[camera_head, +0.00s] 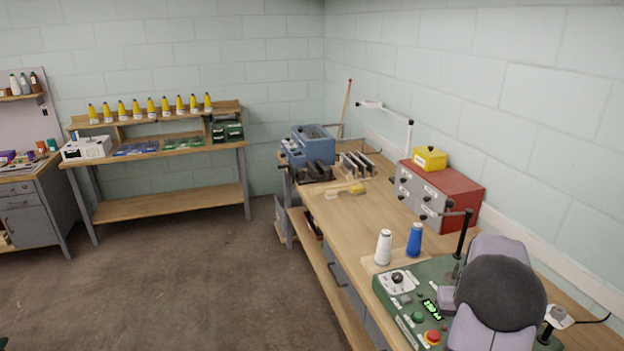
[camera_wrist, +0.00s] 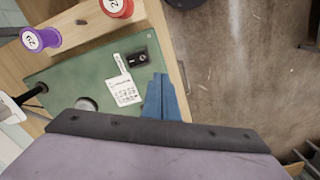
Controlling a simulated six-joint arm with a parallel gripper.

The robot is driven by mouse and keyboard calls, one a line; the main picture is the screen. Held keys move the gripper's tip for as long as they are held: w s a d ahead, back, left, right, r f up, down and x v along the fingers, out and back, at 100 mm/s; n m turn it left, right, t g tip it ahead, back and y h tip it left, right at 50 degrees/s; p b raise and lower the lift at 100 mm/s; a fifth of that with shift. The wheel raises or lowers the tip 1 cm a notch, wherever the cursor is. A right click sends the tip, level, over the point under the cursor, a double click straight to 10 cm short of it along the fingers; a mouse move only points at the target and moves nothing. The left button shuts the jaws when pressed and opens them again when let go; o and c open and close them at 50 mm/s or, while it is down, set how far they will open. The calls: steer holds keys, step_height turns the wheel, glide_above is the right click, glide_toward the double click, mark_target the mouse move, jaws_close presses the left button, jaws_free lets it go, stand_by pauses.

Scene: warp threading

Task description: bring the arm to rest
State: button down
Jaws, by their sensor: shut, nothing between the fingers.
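My gripper (camera_wrist: 160,82) shows in the wrist view as a pair of blue fingers pointing up the picture from a dark-edged, purple-grey body. The fingers are together and hold nothing. They overlap the lower right part of a green panel (camera_wrist: 75,78) with white labels and a dark switch; I cannot tell the height between them. In the head view, part of my arm, purple-grey with a dark round joint, fills the lower right over the green machine (camera_head: 407,318). I cannot make out the gripper fingers there.
The workbench (camera_head: 350,213) carries a white cone (camera_head: 383,247), a blue cone (camera_head: 414,240) and a red drawer cabinet (camera_head: 452,190). The wrist view shows a purple spool (camera_wrist: 40,39) and a red spool (camera_wrist: 117,7) beside the panel. Open floor (camera_head: 190,280) lies left of the bench.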

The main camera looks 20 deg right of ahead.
steer(key=a+r+n, duration=0.2)
steer(key=a+n, duration=0.1)
steer(key=a, duration=1.9)
steer(key=s+a+f+n, duration=0.2)
steer(key=s+a, duration=0.7)
steer(key=a, duration=0.3)
steer(key=shift+a+f, duration=0.1)
